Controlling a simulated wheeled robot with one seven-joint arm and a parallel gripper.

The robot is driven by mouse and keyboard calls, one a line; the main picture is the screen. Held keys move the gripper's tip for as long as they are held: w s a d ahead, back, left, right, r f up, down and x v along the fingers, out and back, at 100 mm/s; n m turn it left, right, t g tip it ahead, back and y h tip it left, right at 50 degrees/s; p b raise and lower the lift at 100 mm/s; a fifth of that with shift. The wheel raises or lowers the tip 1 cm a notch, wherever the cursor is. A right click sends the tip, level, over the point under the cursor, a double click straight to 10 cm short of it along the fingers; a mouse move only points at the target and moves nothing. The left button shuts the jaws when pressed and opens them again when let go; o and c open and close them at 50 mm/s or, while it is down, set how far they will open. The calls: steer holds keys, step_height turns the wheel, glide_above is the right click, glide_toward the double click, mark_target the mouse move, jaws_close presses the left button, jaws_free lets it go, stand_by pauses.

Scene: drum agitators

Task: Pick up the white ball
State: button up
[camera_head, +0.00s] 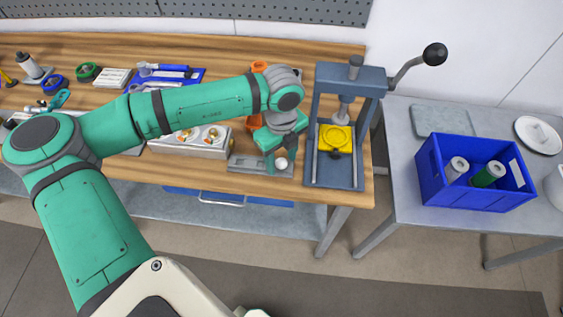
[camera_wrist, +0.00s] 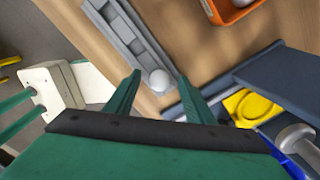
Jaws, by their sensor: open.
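The white ball (camera_head: 282,163) sits at the right end of a grey slotted holder (camera_head: 245,163) on the workbench, left of the press. In the wrist view the white ball (camera_wrist: 160,80) rests at the near end of the grey holder (camera_wrist: 128,30). My gripper (camera_head: 273,165) points down at that end of the holder. In the wrist view my gripper (camera_wrist: 158,80) is open, with one green finger on each side of the ball's image. I cannot tell whether either finger touches the ball.
A blue-grey press (camera_head: 350,75) with a yellow part (camera_head: 335,137) stands close on the right. An orange bin (camera_wrist: 228,12) holding another white ball (camera_wrist: 242,2) is behind the holder. A grey box (camera_head: 190,147) stands left. A blue crate (camera_head: 475,200) is on the side table.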

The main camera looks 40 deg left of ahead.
steer(key=c, duration=1.2)
steer(key=shift+o, duration=0.2)
steer(key=shift+r, duration=0.1)
